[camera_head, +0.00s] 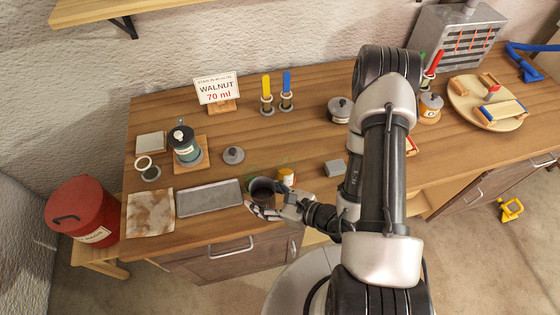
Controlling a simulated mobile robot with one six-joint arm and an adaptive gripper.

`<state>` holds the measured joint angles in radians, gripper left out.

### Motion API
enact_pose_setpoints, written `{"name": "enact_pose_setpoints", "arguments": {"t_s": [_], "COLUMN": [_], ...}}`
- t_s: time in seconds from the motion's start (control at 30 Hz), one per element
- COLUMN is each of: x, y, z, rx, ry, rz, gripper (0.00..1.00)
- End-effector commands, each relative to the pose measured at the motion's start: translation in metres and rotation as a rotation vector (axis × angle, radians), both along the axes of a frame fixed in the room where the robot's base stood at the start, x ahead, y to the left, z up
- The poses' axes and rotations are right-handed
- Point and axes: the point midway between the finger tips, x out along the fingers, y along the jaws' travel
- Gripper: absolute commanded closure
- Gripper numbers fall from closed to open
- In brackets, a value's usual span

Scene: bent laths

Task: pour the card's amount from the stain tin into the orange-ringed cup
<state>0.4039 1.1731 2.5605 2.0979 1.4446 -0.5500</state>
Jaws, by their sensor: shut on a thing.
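My gripper (264,210) is shut on a dark open tin (262,189), which looks like the stain tin, near the front edge of the bench. The tin looks roughly upright; its contents are too dark to read. A small cup with orange on it (287,176) stands just right of and behind the tin, partly hidden by my gripper. I cannot tell whether the tin touches it or see inside the cup. The card (217,88) at the back reads WALNUT, 70 ml. A loose grey lid (233,156) lies behind the tin.
Left of the tin are a grey tray (209,198), a stained cloth (150,213), a pale-ringed cup (150,172) and a teal pot (185,148) on a board. My arm hides part of the bench (300,140).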

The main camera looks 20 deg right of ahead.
Motion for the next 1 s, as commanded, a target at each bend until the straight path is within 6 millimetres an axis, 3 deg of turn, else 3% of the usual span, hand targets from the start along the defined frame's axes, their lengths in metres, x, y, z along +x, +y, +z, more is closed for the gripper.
{"name": "enact_pose_setpoints", "arguments": {"t_s": [0.63, 1.0], "x": [0.008, 0.016], "y": [-0.007, -0.016], "z": [0.002, 0.021], "rx": [0.12, 0.268], "ry": [0.118, 0.266], "rz": [-0.002, -0.001], "gripper": [0.73, 0.73]}}
